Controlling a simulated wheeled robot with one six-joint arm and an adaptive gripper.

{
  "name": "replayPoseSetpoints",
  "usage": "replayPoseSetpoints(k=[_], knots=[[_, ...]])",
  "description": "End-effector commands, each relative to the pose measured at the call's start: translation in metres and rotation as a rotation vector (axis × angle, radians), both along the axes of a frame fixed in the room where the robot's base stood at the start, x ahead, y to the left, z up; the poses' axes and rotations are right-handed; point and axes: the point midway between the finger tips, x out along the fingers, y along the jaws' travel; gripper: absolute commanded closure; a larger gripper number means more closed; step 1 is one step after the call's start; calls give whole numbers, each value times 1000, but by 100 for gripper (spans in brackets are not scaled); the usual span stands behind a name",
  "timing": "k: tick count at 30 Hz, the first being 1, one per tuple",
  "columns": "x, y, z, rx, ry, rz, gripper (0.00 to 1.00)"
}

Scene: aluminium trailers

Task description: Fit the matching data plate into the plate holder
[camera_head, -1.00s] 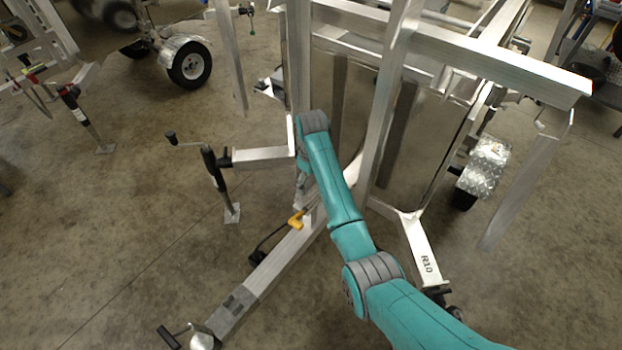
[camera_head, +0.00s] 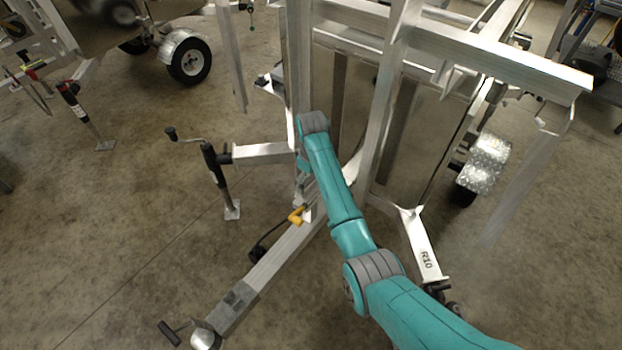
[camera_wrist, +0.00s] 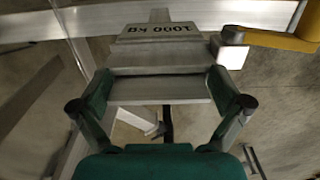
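A grey metal data plate (camera_wrist: 160,57) fills the space between my fingers in the wrist view. Dark lettering at its far end reads "1000 KG", upside down in this view. My gripper (camera_wrist: 160,78) has its fingers wide apart, one at each side edge of the plate, and appears shut on it. In the head view my gripper (camera_head: 302,190) is low by the trailer drawbar (camera_head: 285,250), mostly hidden behind my arm. I cannot clearly pick out the plate holder; the plate's far end is close to a light metal beam (camera_wrist: 225,17) in the wrist view.
A yellow handle (camera_head: 296,216) is on the drawbar beside my gripper. A jack with crank (camera_head: 215,175) stands to the left. Upright trailer posts (camera_head: 386,110) rise close to my arm. A beam marked R10 (camera_head: 420,243) is at right. Open floor lies at left.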

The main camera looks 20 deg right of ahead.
Motion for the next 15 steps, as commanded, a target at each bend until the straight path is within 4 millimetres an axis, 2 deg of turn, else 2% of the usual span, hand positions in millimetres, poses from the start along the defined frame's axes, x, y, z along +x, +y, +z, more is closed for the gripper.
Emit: replayPoseSetpoints(k=[8, 15], knots=[[0, 0, 6, 0, 0, 0, 0], [1, 0, 41, 0, -3, 0, 0]])
